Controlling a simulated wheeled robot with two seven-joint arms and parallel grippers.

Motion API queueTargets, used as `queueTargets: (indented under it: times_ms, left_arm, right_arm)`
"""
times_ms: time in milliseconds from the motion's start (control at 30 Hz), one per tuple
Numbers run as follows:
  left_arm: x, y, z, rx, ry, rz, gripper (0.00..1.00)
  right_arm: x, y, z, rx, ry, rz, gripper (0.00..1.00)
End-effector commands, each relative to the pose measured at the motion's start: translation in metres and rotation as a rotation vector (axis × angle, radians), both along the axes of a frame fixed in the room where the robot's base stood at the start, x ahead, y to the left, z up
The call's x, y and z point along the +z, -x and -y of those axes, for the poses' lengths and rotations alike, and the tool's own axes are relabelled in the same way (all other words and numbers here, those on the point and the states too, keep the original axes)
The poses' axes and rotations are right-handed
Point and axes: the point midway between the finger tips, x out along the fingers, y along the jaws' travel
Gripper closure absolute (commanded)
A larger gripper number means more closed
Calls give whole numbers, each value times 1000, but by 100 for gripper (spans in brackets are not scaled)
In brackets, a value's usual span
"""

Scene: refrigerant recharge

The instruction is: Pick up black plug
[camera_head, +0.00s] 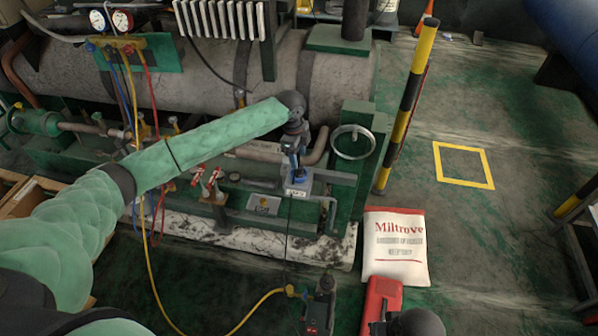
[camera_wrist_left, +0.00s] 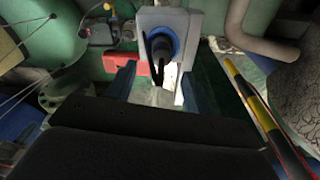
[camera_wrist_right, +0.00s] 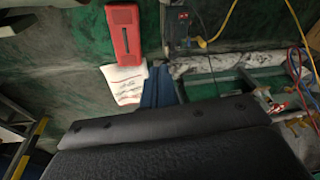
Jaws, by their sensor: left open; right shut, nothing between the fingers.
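A grey block with a blue round socket (camera_wrist_left: 162,42) is straight ahead in the left wrist view. A black piece (camera_wrist_left: 160,62), likely the black plug, shows at the socket and hangs down from it; whether it is seated inside I cannot tell. My left gripper (camera_head: 293,160) is above the grey block (camera_head: 298,184) in the head view. In the left wrist view its blue fingers (camera_wrist_left: 157,88) stand apart on either side below the socket, with nothing held. My right gripper (camera_wrist_right: 158,86) is shut and empty, above the floor near the white bag.
A thin black cable (camera_head: 288,238) hangs below the block. A handwheel (camera_head: 353,142) and a striped post (camera_head: 408,100) stand to its right. A white Miltrove bag (camera_head: 395,250) and a red case (camera_head: 381,300) lie on the floor. Floor at right is mostly clear.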

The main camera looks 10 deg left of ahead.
Motion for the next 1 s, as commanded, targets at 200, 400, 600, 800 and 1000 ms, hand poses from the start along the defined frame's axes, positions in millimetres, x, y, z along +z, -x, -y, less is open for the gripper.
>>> queueTargets:
  times_ms: [200,400,600,800,1000]
  left_arm:
    - [-14,0,0,2,-1,-1,48]
    - [-37,-1,1,3,0,-1,48]
    - [-59,-1,3,2,0,1,48]
    - [-61,-1,3,2,-1,1,48]
    - [-61,-1,3,2,-1,1,82]
  right_arm:
    - [7,3,7,-8,13,-17,100]
    - [6,1,10,-19,25,-39,100]
    - [-20,-5,9,-17,29,-40,100]
    - [-22,-5,8,-17,29,-39,100]
    - [-22,-5,8,-17,29,-39,100]
